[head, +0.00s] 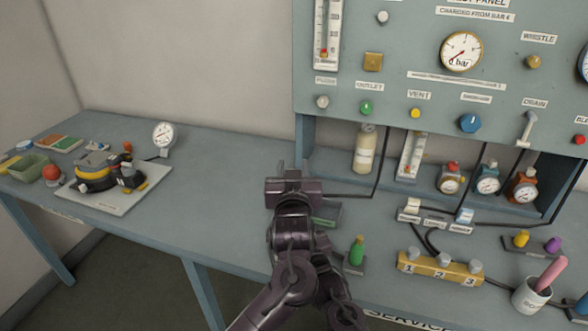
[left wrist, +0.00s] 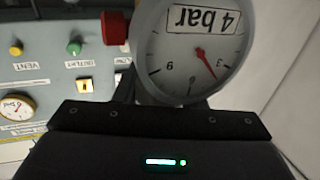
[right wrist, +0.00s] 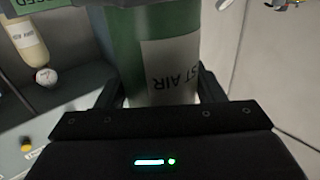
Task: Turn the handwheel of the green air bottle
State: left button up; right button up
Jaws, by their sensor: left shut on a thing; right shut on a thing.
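The green air bottle (right wrist: 125,50), with a white label, fills the upper middle of the right wrist view. My right gripper (right wrist: 160,98) is shut on it, one finger at each side. In the left wrist view a round gauge (left wrist: 165,55) marked 4 bar, with a red knob (left wrist: 115,27) at its side, stands between the fingers of my left gripper (left wrist: 162,98). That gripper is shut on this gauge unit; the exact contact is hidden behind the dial. In the head view my left gripper (head: 290,188) is above the bench and hides what it holds. I cannot make out the handwheel for certain.
The grey-green panel (head: 420,85) stands behind, with a cream bottle (head: 364,150) and several small gauge units below it. A yellow block (head: 440,267) and a white cup (head: 532,296) are at right.

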dwell(0.4)
pick_arm(q)
jog(key=o, duration=1)
jog(key=s, duration=1.2)
jog(key=shift+d, duration=0.1)
